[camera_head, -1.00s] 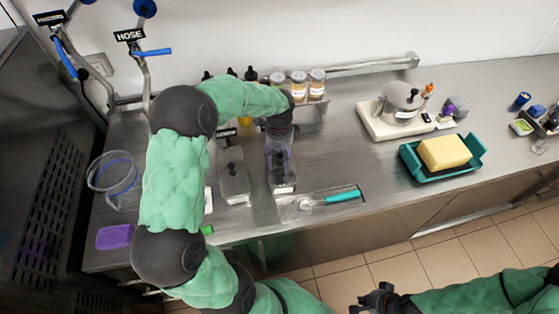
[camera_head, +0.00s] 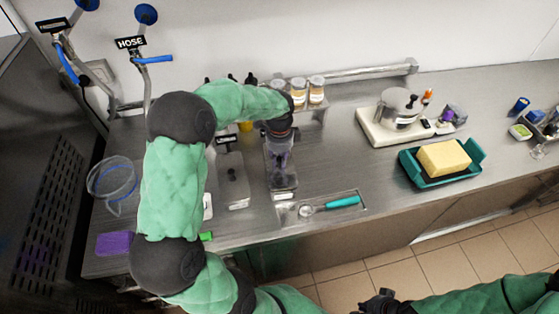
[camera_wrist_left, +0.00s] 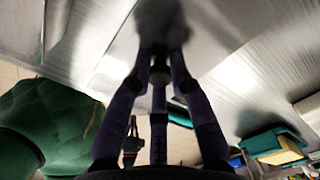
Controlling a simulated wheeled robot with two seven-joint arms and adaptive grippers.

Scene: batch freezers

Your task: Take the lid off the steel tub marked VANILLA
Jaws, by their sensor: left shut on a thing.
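Two narrow steel tubs are set into the counter. The left tub (camera_head: 235,185) has a lid with a dark knob. The right tub (camera_head: 283,184) is under my left gripper (camera_head: 279,160); I cannot read the label on its front. In the left wrist view, the fingers meet around a dark knob (camera_wrist_left: 160,45) over a metal surface, so the gripper is shut on the right tub's lid knob. Whether the lid still touches the tub, I cannot tell. My right gripper (camera_head: 379,302) is low at the bottom edge, away from the counter, its jaws unclear.
A scoop with a teal handle (camera_head: 342,202) lies in a recess just right of the tubs. Jars (camera_head: 299,92) stand behind on a small shelf. A scale with a pot (camera_head: 397,108) and a teal tray (camera_head: 412,169) with a yellow block stand further right.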

